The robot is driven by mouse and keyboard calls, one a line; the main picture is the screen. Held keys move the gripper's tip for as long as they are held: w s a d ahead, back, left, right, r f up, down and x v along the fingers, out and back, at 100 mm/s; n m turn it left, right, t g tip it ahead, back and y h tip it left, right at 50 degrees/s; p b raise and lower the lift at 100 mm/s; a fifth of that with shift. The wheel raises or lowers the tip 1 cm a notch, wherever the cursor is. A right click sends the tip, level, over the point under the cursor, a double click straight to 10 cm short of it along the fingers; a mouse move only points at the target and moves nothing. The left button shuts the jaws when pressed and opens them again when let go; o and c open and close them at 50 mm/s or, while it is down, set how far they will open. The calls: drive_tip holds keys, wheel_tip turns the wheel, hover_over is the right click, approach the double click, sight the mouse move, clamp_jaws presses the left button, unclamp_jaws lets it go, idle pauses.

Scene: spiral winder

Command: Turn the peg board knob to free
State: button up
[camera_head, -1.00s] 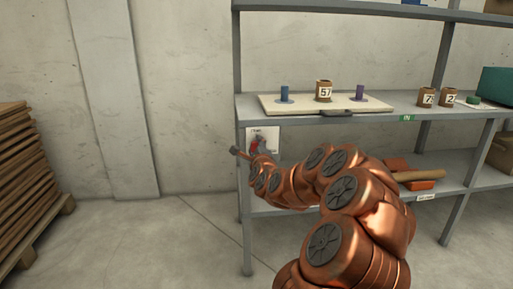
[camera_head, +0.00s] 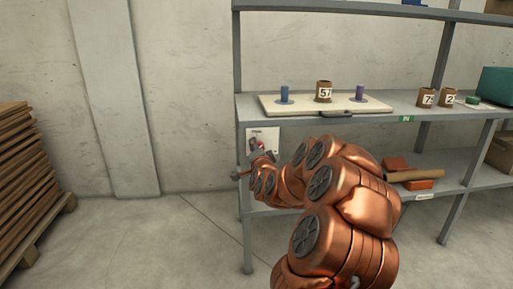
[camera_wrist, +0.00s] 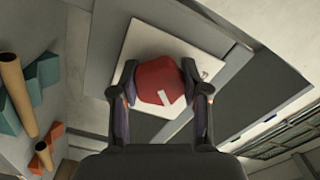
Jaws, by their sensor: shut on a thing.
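The peg board (camera_head: 350,103) lies on the shelf's upper deck, with a blue peg (camera_head: 284,93), a brown spool marked 57 (camera_head: 323,91) and a purple peg (camera_head: 360,92) on it. The red knob sits on a white plate (camera_head: 270,134) at the shelf's left post; my gripper (camera_head: 258,147) mostly hides it in the head view. In the wrist view my gripper (camera_wrist: 158,88) is shut on the red knob (camera_wrist: 158,80), one finger on each side. A white mark on the knob points to the lower right. The plate (camera_wrist: 128,75) shows behind it, tilted in the picture.
Two more numbered spools (camera_head: 427,96) stand right on the same deck, near a teal box (camera_head: 494,86). Red blocks and a brown roll (camera_head: 415,176) lie on the lower deck. A wood stack (camera_head: 28,180) stands far left; floor between is clear.

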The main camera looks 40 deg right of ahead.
sight(257, 121)
drive_tip(key=n+p, duration=0.1)
drive_tip(key=n, duration=0.3)
drive_tip(key=shift+n+p, duration=0.3)
drive_tip(key=shift+n, duration=0.1)
drive_tip(key=n+p, duration=0.1)
drive_tip(key=n, duration=0.3)
idle(0.3)
drive_tip(key=o, duration=1.1)
drive_tip(key=shift+o, duration=0.2)
drive_tip(key=shift+d, duration=0.1)
wheel_tip(257, 121, up, 8)
drive_tip(key=shift+r, duration=0.9)
